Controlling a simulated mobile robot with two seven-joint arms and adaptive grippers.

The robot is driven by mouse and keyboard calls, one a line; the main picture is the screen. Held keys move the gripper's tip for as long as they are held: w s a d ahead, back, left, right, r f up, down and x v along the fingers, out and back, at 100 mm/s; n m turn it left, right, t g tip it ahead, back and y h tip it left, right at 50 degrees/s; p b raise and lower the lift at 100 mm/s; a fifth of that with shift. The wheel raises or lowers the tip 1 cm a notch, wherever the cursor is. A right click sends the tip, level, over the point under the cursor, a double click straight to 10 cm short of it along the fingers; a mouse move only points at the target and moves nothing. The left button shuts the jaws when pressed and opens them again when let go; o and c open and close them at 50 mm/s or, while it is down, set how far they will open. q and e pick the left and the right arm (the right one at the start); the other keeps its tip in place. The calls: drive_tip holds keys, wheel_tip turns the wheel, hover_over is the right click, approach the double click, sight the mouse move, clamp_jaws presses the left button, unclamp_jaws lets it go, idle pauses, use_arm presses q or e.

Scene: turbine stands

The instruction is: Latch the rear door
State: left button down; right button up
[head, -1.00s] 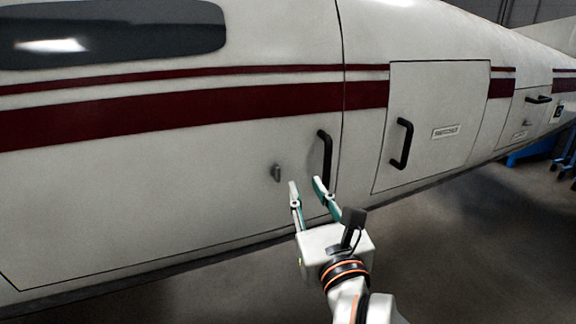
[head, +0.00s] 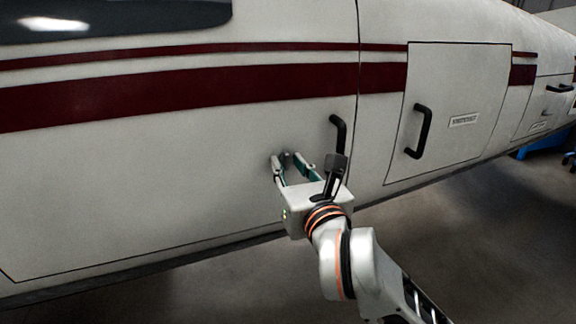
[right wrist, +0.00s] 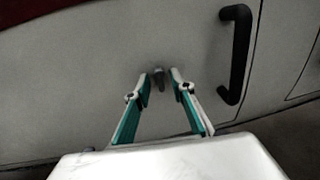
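The rear door (head: 180,190) is a large white panel with dark red stripes, and its seam lies flush with the fuselage. A small grey latch (head: 287,158) sticks out of it, left of a black vertical handle (head: 339,135). My right gripper (head: 289,160) is open, with one fingertip on each side of the latch. In the right wrist view the latch (right wrist: 160,75) stands between the open fingertips (right wrist: 160,78), and the handle (right wrist: 235,52) is to their right. I cannot tell whether the fingers touch the latch. My left gripper is not in view.
A smaller hatch (head: 455,100) with its own black handle (head: 423,131) and a label is to the right. Another hatch (head: 545,105) lies farther right. A blue object (head: 545,142) stands on the floor at the far right. The grey floor below the fuselage is clear.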

drive_tip(key=shift+w+a, duration=0.15)
drive_tip(key=shift+w, duration=0.3)
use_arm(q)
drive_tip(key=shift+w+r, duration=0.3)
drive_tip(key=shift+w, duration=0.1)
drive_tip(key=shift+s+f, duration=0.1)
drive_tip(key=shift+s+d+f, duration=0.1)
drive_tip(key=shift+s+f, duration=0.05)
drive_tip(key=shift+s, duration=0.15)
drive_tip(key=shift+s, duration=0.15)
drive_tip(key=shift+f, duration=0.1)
use_arm(e)
clamp_jaws()
